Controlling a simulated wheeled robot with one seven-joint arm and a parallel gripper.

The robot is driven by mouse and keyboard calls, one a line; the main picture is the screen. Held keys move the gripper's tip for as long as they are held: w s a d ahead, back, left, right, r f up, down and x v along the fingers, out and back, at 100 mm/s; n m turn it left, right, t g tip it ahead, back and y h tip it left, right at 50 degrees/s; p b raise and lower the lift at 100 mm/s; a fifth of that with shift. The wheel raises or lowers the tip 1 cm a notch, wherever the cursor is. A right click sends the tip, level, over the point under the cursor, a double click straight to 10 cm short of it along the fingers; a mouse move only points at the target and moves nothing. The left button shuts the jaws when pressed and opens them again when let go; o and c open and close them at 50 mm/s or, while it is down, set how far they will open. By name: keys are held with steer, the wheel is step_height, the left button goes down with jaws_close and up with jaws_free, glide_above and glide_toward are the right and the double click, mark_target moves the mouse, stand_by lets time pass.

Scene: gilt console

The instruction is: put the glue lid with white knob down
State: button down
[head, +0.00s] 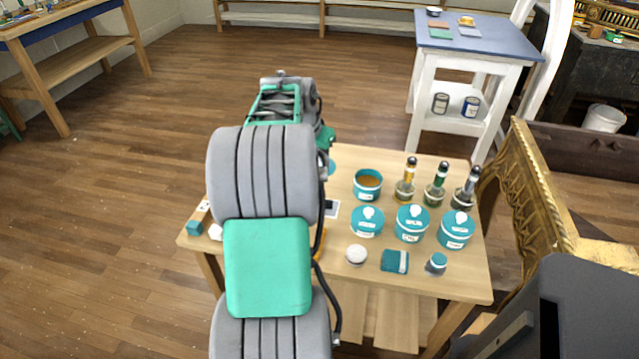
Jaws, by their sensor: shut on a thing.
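My arm covers the left part of the worktable, and my gripper (323,168) shows only as a sliver at the arm's right edge. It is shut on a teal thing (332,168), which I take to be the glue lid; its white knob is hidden. An open teal pot (368,194) with amber contents stands just to the right, apart from it. Three teal pots with white-knobbed lids stand nearer: left (367,228), middle (411,231) and right (456,238). Whether the held lid touches the table is hidden.
Several dark-capped bottles (404,191) stand at the back right of the worktable (462,282). A white round thing (356,255), a folded teal cloth (394,261) and a small jar (436,264) lie in front. A gilt frame (535,190) rises close on the right.

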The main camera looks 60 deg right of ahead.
steer(key=shift+s+a, duration=0.35)
steer(key=shift+a, duration=0.2)
steer(key=shift+f, duration=0.2)
steer(key=w+d+f, duration=0.2)
steer(key=d+f, duration=0.1)
steer(key=d, duration=0.1)
steer(key=w+d+f, duration=0.2)
steer(key=d+f, duration=0.1)
steer(key=w+d+f, duration=0.2)
steer(key=d+f, duration=0.1)
steer(key=d, duration=0.1)
steer(key=shift+d+f, duration=0.2)
steer(key=shift+d, duration=0.15)
steer(key=shift+w+d+f, duration=0.1)
steer(key=shift+d+f, duration=0.1)
steer(key=shift+f, duration=1.6)
steer(key=shift+f, duration=0.2)
steer(key=c, duration=1.2)
jaws_free()
